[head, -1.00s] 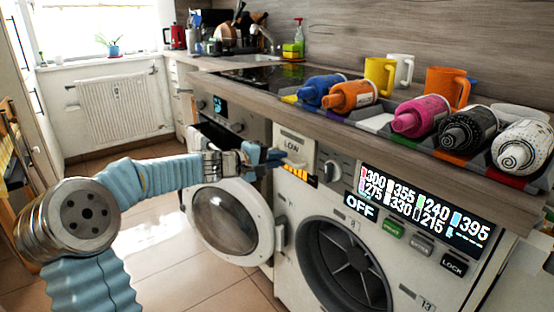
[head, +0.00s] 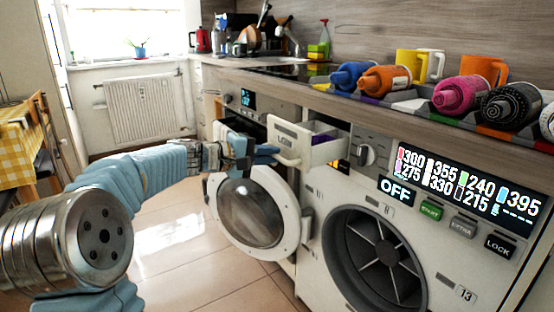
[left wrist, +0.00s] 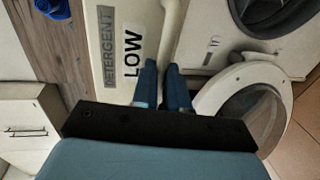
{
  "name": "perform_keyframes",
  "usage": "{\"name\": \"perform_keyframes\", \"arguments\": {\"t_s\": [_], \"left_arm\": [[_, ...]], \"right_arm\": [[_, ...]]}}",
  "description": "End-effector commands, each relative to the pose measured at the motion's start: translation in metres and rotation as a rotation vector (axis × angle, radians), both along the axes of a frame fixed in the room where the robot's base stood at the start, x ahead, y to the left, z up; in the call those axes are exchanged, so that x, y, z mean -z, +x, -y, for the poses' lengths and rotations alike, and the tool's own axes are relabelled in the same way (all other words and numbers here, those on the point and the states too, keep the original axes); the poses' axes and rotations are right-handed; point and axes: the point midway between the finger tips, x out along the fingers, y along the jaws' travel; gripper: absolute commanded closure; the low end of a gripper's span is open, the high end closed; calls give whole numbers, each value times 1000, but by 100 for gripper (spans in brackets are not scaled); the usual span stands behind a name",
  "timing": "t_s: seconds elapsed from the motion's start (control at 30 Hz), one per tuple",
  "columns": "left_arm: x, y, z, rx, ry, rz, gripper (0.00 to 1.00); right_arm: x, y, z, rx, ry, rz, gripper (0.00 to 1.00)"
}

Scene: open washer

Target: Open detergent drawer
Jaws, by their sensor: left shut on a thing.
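The detergent drawer (head: 327,150) of the white washer (head: 318,232) is pulled out, with its inside partly showing from above. Its front has a "LOW" label and a pale handle (head: 287,161) low down. My left gripper (head: 268,154) is shut on the handle. In the left wrist view, the fingertips of my left gripper (left wrist: 162,68) meet the handle (left wrist: 170,30) beside the "DETERGENT LOW" label on the drawer front (left wrist: 108,15). The fingers hide part of the handle. My right gripper is not in view.
The round washer door (head: 295,213) hangs open just below the drawer and my left gripper. Tiled floor lies open at left.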

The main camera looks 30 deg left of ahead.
Motion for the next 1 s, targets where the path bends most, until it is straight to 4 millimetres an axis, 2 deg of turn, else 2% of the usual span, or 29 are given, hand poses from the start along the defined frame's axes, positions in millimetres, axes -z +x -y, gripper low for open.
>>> {"name": "perform_keyframes", "arguments": {"t_s": [0.17,0.2,0.37,0.73,0.87,1.0], "left_arm": [[1,0,0,0,-1,-4,100],[1,0,0,0,-1,-4,85],[1,0,0,0,0,-2,62],[-1,-5,-3,-1,1,-2,62],[-5,-25,-11,-3,4,-2,62],[-13,-56,-24,-4,3,-1,62]], "right_arm": [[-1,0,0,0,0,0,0],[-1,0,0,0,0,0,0],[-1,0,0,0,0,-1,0],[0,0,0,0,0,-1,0],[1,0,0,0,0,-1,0],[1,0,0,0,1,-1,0]]}}
